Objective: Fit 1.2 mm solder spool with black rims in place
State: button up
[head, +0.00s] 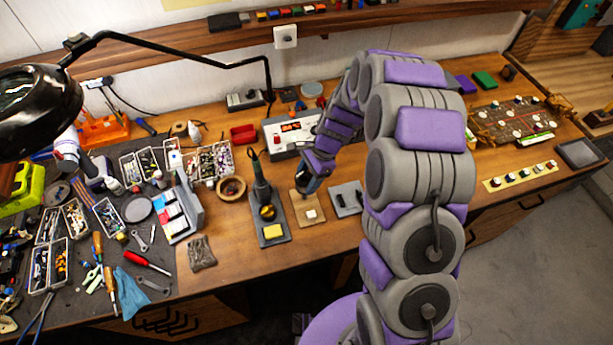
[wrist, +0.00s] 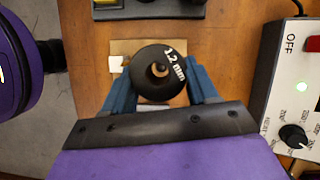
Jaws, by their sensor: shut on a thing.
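A black-rimmed spool marked "1.2 mm" (wrist: 150,88) is between the blue fingers of my gripper (wrist: 162,78) in the wrist view. My gripper is shut on it, one finger on each side. The spool's round face is toward the wrist camera. A brownish round spot shows in its central hole; I cannot tell whether it is a post. A wooden base (wrist: 124,47) lies behind the spool, mostly hidden by it. In the head view my gripper (head: 309,185) is low over the back of this wooden base (head: 308,221), which carries a small white block (head: 310,214).
A soldering iron stand (head: 269,233) with a yellow sponge is left of the base. Bare wood lies in front.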

jog(key=shift+f, duration=0.95)
jog(key=shift+f, duration=0.7)
jog(key=shift+f+b, duration=0.4)
jog(key=shift+f, duration=1.1)
jog(key=o, duration=1.5)
jog(key=shift+o, duration=0.2)
jog(key=p+v, duration=0.4)
jog(key=v, duration=0.4)
jog(key=shift+a+r+p, duration=0.25)
jog(key=shift+r+p, duration=0.1)
jog(key=shift+r, duration=0.2)
jog(key=shift+s+r, duration=0.1)
jog(key=shift+s, duration=0.05)
dwell(0.3)
